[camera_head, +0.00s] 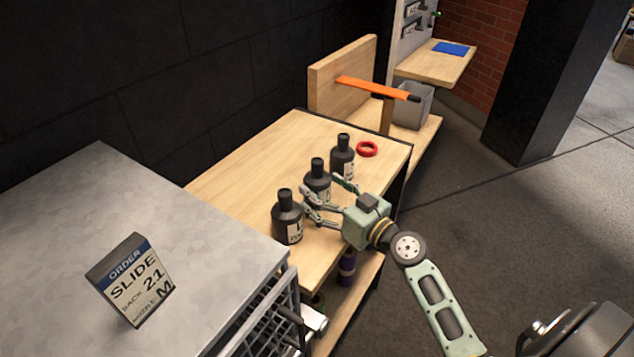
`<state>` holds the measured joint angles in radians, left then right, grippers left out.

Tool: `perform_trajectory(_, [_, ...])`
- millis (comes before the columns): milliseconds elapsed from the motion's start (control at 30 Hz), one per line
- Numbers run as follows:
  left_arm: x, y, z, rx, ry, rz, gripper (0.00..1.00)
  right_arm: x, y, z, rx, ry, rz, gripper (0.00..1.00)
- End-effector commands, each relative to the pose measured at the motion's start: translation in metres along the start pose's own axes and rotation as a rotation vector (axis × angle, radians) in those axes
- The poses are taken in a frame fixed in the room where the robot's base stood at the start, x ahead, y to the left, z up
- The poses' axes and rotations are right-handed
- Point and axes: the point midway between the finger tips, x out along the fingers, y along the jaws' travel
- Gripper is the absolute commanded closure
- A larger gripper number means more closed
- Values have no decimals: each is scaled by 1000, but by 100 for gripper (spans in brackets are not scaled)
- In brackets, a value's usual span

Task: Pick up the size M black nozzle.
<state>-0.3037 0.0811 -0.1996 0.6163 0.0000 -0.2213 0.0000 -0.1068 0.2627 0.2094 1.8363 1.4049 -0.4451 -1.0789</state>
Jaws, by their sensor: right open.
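Three black bottle-shaped nozzles stand upright in a row on the wooden table. The nearest nozzle (287,222) has a white label that looks like an L. The middle nozzle (317,172) is partly hidden by my gripper, and I cannot read its label. The far nozzle (343,150) shows part of a white label. My right gripper (320,196) is open, its fingers reaching in from the right at the middle nozzle, one on its near side and one on its far side. I cannot tell whether they touch it. My left gripper is out of view.
A red ring (367,149) lies beside the far nozzle. An orange bar (375,88) and grey bin (412,106) are beyond. Open floor lies right.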

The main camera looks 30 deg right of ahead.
Motion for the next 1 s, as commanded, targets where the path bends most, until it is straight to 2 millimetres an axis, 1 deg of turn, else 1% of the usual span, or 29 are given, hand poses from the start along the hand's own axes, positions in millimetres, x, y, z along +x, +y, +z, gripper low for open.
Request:
perform_trajectory(100, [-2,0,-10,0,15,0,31,5,0,0,0,-1,-1,28])
perform_trajectory(267, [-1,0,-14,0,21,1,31,4,0,1,0,-1,0,28])
perform_trajectory(867, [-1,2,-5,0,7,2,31,4,0,1,0,-1,0,80])
perform_trajectory(900, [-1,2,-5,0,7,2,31,4,0,0,0,1,1,82])
perform_trajectory(1000, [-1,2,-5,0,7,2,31,4,0,0,0,1,1,82])
